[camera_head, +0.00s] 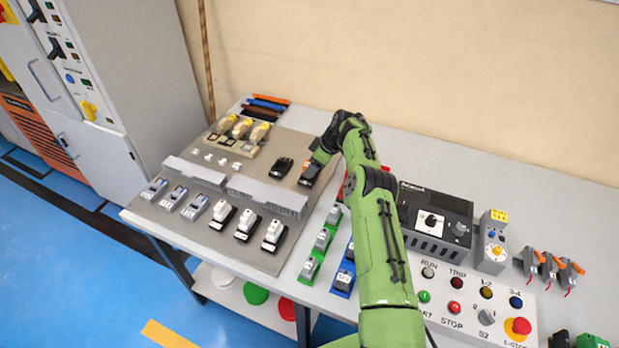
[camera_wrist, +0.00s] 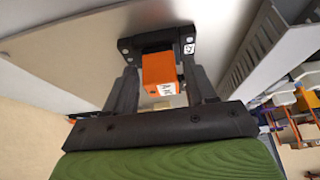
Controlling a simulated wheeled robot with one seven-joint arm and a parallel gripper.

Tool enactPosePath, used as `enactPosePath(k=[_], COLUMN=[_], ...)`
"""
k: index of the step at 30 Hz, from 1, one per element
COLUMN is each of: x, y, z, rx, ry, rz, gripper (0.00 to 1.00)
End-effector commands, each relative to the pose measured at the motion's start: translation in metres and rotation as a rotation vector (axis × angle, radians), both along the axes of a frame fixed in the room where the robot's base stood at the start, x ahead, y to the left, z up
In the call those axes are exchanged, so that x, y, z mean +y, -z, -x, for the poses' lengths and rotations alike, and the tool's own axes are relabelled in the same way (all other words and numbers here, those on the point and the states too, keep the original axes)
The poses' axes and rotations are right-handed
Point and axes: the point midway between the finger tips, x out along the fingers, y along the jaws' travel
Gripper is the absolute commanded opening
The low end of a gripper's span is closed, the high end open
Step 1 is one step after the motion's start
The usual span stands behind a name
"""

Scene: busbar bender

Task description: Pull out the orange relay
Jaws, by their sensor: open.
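The orange relay (camera_wrist: 160,73) sits in a dark socket (camera_wrist: 126,47) on the grey panel. In the wrist view, my gripper (camera_wrist: 159,76) is open, with one finger on each side of the relay and a gap beside it. In the head view, my gripper (camera_head: 319,158) is over the relay (camera_head: 313,168), which it partly covers. The socket (camera_head: 306,182) shows below it there.
A second dark socket (camera_head: 284,165) stands just left of the relay. Grey wire ducts (camera_head: 268,194) and rows of white-topped devices (camera_head: 247,222) fill the panel's front. A black control unit (camera_head: 433,217) stands right of my arm.

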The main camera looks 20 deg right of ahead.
Motion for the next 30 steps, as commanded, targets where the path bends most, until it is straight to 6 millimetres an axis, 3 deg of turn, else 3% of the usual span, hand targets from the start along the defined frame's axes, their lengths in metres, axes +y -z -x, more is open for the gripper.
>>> enactPosePath(k=[23, 30], x=[0.0013, 0.0014], y=[0.0013, 0.0013], z=[-0.0015, -0.0014], rx=[-0.001, 0.000], ry=[0.000, -0.001], rz=[0.001, 0.000], gripper=[0.55, 0.19])
